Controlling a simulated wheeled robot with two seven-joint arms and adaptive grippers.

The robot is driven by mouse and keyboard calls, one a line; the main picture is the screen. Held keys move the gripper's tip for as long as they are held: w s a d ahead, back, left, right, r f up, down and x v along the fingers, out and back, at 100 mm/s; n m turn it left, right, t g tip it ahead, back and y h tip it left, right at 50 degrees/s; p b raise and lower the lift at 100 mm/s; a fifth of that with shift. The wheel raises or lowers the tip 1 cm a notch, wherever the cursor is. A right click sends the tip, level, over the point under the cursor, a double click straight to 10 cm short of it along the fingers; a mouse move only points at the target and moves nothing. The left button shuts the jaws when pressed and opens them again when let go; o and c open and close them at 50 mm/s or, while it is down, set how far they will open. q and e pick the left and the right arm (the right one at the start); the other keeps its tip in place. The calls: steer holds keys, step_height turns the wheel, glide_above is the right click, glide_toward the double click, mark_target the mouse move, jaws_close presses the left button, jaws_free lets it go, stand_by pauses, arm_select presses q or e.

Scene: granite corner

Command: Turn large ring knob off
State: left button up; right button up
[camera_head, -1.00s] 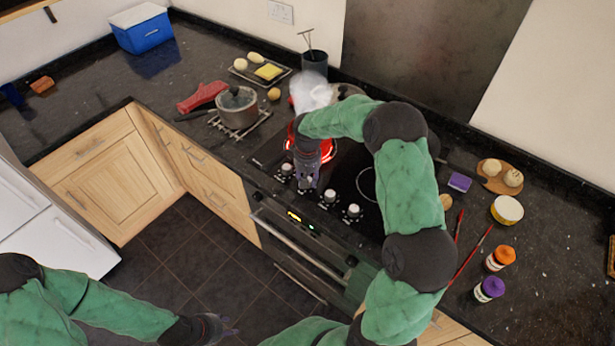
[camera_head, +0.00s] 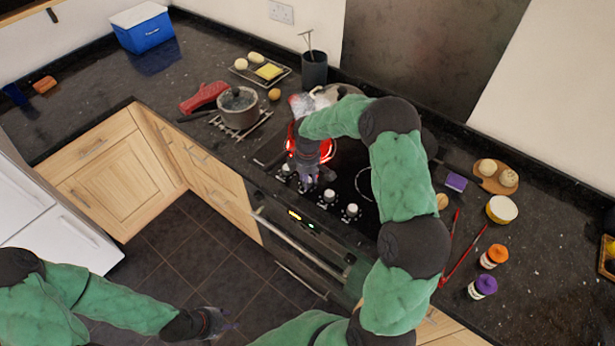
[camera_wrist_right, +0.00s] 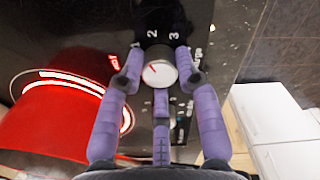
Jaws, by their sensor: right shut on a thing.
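The hob knob (camera_wrist_right: 160,72) has a pale round face with a red mark, and the numerals 1, 2 and 3 show around it in the right wrist view. A label ending in "arge" is partly visible beside it. My right gripper (camera_wrist_right: 160,82) is shut on this knob, with purple fingers on both sides. In the head view my right gripper (camera_head: 308,178) reaches the knob row on the stove front and hides the held knob. A ring behind it glows red (camera_head: 327,150). My left gripper (camera_head: 216,323) hangs low over the floor, away from the stove; its fingers are unclear.
Two other white knobs (camera_head: 328,195) (camera_head: 352,211) stand to the right. A lidded pot (camera_head: 239,107) and red mitt (camera_head: 203,96) are left of the stove. Purple (camera_head: 483,287) and orange-topped jars (camera_head: 494,256) stand on the right counter.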

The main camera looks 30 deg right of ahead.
steer(key=n+p, duration=0.2)
steer(key=n, duration=0.4)
steer(key=shift+n, duration=0.3)
steer(key=n+p, duration=0.2)
steer(key=n, duration=0.3)
steer(key=shift+n, duration=0.3)
steer(key=o, duration=1.2)
steer(key=shift+c, duration=0.2)
step_height(320, 180, up, 12)
